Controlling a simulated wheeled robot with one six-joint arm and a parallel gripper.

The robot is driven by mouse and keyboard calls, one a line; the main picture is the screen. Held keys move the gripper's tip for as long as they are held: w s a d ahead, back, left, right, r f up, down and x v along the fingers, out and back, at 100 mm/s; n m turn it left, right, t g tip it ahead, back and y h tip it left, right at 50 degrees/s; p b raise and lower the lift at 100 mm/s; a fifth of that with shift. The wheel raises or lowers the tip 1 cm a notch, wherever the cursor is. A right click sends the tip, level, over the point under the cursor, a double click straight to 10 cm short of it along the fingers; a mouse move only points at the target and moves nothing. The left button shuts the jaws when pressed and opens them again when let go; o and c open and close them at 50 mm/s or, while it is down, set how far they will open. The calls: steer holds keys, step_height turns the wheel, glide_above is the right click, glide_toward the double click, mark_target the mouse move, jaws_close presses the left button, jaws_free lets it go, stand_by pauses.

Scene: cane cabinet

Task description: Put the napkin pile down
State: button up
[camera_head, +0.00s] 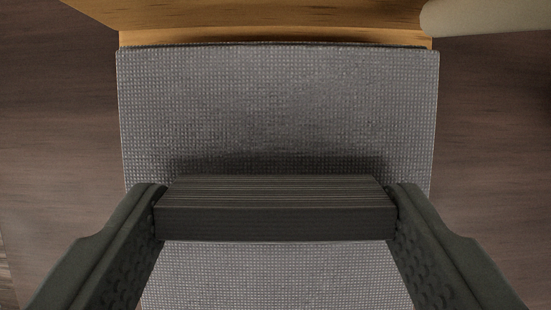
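The napkin pile (276,208) is a dark grey, layered block with thin lines along its top face. My gripper (277,205) is shut on its two short ends, one finger at the left and one at the right. The pile is held level across the picture, over a grey woven surface (280,100). A dark shadow lies on that surface just behind the pile. Whether the pile touches the surface or hangs a little above it, I cannot tell.
The woven surface is bare behind and in front of the pile. A light wooden part (270,20) runs along its far edge. A pale rounded object (485,15) is at the top right. Dark brown wood-grained floor (60,130) shows on both sides.

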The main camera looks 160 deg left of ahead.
steer(key=shift+f, duration=0.1)
steer(key=o, duration=1.1)
steer(key=v, duration=1.2)
steer(key=shift+s, duration=0.15)
